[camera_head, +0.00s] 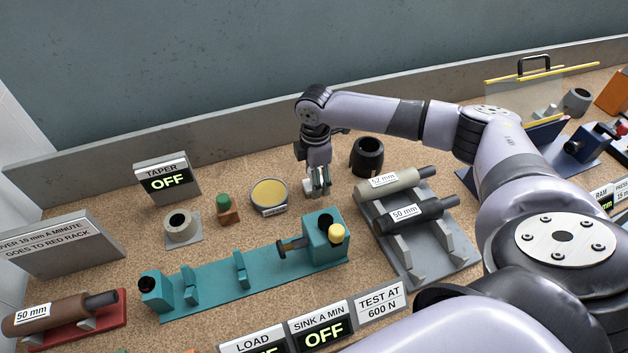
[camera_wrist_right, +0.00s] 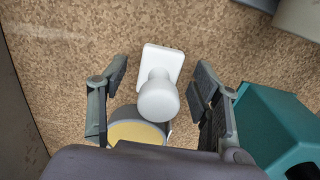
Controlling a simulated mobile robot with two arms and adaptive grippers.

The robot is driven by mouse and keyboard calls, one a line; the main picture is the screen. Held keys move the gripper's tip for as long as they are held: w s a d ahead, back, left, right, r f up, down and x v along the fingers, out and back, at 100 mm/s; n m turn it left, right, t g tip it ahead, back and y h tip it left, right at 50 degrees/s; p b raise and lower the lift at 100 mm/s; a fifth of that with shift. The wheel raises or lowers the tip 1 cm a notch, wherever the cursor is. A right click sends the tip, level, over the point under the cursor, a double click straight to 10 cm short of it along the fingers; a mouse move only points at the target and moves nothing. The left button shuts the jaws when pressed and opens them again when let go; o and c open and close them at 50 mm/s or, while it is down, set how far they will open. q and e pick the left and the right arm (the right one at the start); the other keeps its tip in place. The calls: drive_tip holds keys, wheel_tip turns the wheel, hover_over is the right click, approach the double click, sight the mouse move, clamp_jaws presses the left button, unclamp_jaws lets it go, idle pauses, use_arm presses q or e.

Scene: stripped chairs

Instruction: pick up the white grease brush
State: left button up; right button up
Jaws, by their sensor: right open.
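The white grease brush (camera_wrist_right: 158,95) shows in the right wrist view as a round white knob above a square white base, on the speckled brown bench. My right gripper (camera_wrist_right: 160,80) is open, with one finger on each side of the brush and a visible gap at both sides. In the head view my right gripper (camera_head: 317,184) points down at the bench, between the yellow-topped tin and the black ring. There the fingers largely hide the brush. My left gripper is not in view.
Close by are a round tin with a yellow top (camera_head: 269,193), a teal fixture (camera_head: 215,285), a black ring (camera_head: 367,160) and a grey rack (camera_head: 440,255) with two labelled cylinders. A low grey ledge (camera_head: 130,150) runs along the back.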

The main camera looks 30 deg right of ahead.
drive_tip(key=shift+f, duration=0.9)
drive_tip(key=shift+c, duration=0.2)
drive_tip(key=c, duration=1.3)
drive_tip(key=shift+o, duration=0.2)
drive_tip(key=shift+r, duration=0.15)
wheel_tip(320, 180, up, 20)
drive_tip(key=b, duration=0.1)
drive_tip(key=o, duration=0.7)
drive_tip(key=shift+c, duration=0.2)
drive_tip(key=c, duration=0.5)
